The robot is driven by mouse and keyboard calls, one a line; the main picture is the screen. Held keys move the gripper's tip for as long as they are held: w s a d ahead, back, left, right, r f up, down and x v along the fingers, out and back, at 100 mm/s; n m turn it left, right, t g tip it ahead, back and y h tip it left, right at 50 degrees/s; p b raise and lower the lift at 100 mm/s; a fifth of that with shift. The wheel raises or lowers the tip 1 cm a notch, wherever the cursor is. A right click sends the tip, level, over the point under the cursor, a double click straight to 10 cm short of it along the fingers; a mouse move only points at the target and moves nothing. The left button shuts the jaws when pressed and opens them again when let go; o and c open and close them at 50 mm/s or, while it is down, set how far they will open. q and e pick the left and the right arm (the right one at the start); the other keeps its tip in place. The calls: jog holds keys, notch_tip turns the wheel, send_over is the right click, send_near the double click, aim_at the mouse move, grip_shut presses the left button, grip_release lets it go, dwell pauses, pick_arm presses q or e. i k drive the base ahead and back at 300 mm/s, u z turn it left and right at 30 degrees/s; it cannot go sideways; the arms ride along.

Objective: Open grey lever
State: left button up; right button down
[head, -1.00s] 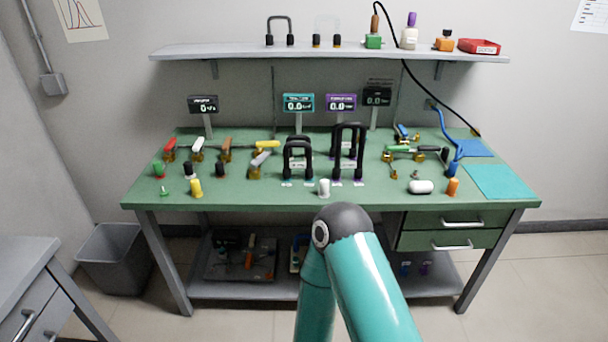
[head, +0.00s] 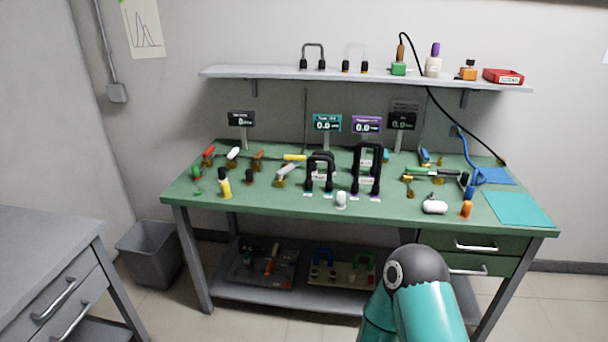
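The grey lever (head: 288,170) is on the green workbench, left of the two black U-shaped tubes, on a brass-coloured valve body. Its handle slants up to the right. Neither of my grippers is in view. Only a teal arm link with a dark joint, part of my own body, shows at the bottom right, well in front of the bench and apart from the lever.
The green workbench (head: 240,202) also carries red, white, brown and yellow levers, black U-tubes (head: 367,170), bottles and small displays. A shelf (head: 280,74) hangs above. A grey drawer cabinet (head: 50,235) stands at left, near a bin (head: 150,253). Floor shows between them.

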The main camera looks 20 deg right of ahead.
aim_at(283, 171)
jog(key=u, duration=0.05)
jog(key=i, duration=1)
jog(key=z, duration=0.05)
